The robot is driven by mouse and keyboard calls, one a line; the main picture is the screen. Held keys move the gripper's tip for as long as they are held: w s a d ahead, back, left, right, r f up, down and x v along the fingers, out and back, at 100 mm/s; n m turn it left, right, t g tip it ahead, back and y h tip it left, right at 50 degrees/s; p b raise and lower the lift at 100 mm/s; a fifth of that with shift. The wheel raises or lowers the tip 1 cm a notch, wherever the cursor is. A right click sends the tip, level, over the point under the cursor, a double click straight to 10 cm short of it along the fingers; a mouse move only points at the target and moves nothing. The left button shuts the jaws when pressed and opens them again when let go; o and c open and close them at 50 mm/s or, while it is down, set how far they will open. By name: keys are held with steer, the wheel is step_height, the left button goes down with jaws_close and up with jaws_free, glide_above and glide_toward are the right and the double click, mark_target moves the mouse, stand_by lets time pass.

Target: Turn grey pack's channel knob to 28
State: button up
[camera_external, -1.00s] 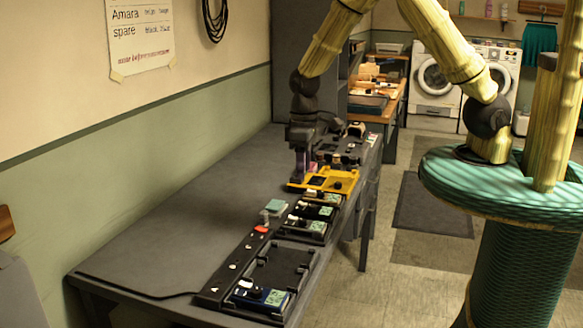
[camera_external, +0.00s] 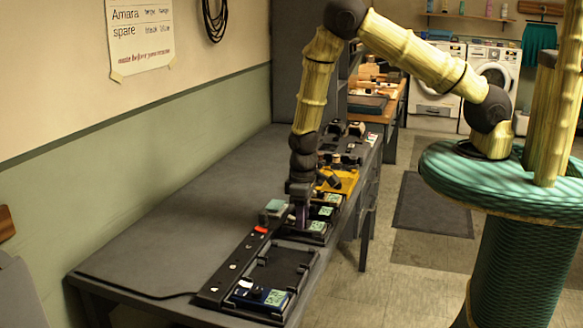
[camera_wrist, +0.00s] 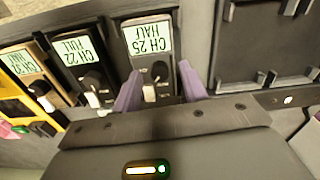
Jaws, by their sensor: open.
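The grey pack (camera_wrist: 155,65) is in the wrist view, its display reading CH 25 HALF upside down. Its black channel knob (camera_wrist: 161,70) and a white switch (camera_wrist: 149,93) sit below the display. My gripper (camera_wrist: 160,88) is open, with one purple finger on each side of the knob and switch; I cannot tell whether they touch. In the external view my gripper (camera_external: 302,222) points down over the pack row, and the grey pack's display (camera_external: 317,226) shows beside it.
A black pack reading CH 22 FULL (camera_wrist: 75,60) sits close to the left, then the yellow pack (camera_external: 342,182). An empty dock (camera_external: 277,262) and a blue pack (camera_external: 262,297) are nearer the camera. The grey table (camera_external: 190,215) is clear at left.

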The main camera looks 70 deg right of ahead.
steer(key=shift+c, duration=0.2)
jaws_close()
steer(key=shift+m, duration=0.8)
steer(key=m, duration=0.2)
steer(key=shift+m, duration=2.1)
steer(key=shift+o, duration=0.2)
jaws_free()
